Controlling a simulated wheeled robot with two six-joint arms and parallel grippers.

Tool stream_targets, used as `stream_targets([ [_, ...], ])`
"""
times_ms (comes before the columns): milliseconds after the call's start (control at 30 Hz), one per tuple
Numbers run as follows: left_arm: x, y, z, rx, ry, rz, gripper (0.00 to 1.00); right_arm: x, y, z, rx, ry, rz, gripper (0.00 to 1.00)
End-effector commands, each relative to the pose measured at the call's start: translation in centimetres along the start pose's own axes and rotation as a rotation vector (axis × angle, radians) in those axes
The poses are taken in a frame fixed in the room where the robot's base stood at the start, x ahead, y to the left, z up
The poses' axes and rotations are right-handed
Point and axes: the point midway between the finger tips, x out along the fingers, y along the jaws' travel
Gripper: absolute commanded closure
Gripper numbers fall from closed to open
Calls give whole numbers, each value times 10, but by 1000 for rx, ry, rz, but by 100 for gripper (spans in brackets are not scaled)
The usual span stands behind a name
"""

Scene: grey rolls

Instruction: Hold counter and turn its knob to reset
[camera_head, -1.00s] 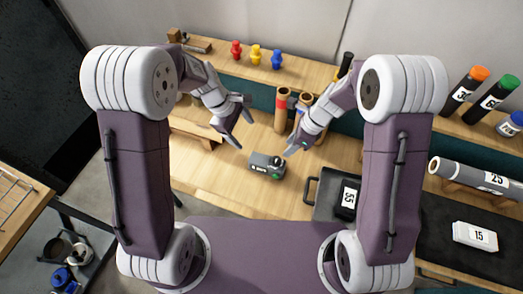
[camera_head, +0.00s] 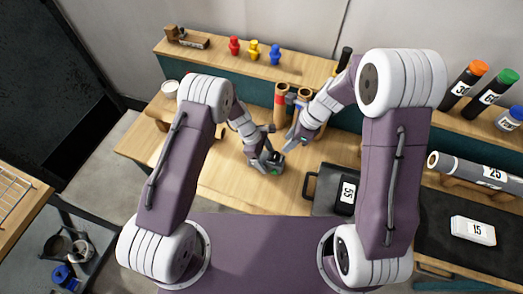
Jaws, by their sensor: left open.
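The counter (camera_head: 275,171) is a small dark grey device with a green spot, lying on the wooden workbench (camera_head: 225,182) in the head view. My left gripper (camera_head: 264,160) is down at the counter with its jaws open, its fingers over or beside the body. It hides much of the counter, including the display side. Whether the fingers touch it cannot be told. My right gripper (camera_head: 291,143) hangs just above and right of the counter, apart from it; its jaw gap is too small to make out. The knob cannot be made out clearly.
Behind the grippers stand brown tubes (camera_head: 280,100). A black tray (camera_head: 322,192) with a block marked 55 (camera_head: 347,190) is close on the right. Red, yellow and blue pieces (camera_head: 254,50) stand on the back shelf. The bench left of the counter is clear.

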Motion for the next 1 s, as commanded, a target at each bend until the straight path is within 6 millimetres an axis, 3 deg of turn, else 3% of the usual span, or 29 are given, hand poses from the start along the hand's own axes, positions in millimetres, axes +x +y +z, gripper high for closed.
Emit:
stream_targets([
  [133, 16, 0, 0, 0, -1, -1, 25, 0, 0, 0, 0, 0, 0, 64],
  [433, 20, 0, 0, 1, 0, 0, 25, 0, 0, 0, 0, 0, 0, 64],
  [467, 20, 0, 0, 1, 0, 0, 30, 0, 0, 0, 0, 0, 0, 64],
  [700, 20, 0, 0, 1, 0, 0, 97, 0, 0, 0, 0, 0, 0, 64],
  [733, 20, 0, 0, 1, 0, 0, 100, 0, 0, 0, 0, 0, 0, 64],
  [800, 20, 0, 0, 1, 0, 0, 100, -2, -2, 0, -8, -4, 3, 48],
  [1000, 20, 0, 0, 1, 0, 0, 100, -22, -8, -4, -102, -41, 53, 48],
])
